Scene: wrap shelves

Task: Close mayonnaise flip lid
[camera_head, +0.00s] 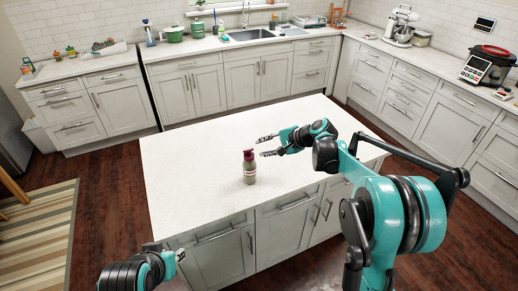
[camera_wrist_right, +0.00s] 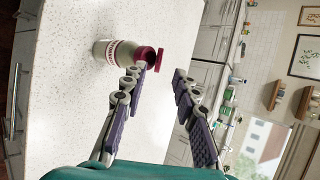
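The mayonnaise bottle (camera_head: 249,172) stands upright on the white island counter, pale with a dark red cap. In the right wrist view the bottle (camera_wrist_right: 112,50) appears sideways, and its flip lid (camera_wrist_right: 162,62) stands up from the cap (camera_wrist_right: 146,56), open. My right gripper (camera_head: 264,146) is open and empty, just to the right of and above the bottle's cap in the head view. Its two fingers (camera_wrist_right: 158,76) are apart in the right wrist view, with the lid beyond the gap. My left gripper (camera_head: 170,255) is low at the counter's front left corner; its fingers are mostly hidden.
The island counter (camera_head: 190,185) is otherwise bare, with free room around the bottle. Cabinets with a sink (camera_head: 253,34) run along the back wall. A stand mixer (camera_head: 401,27) and a cooker (camera_head: 486,65) are on the right counter, away from the island.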

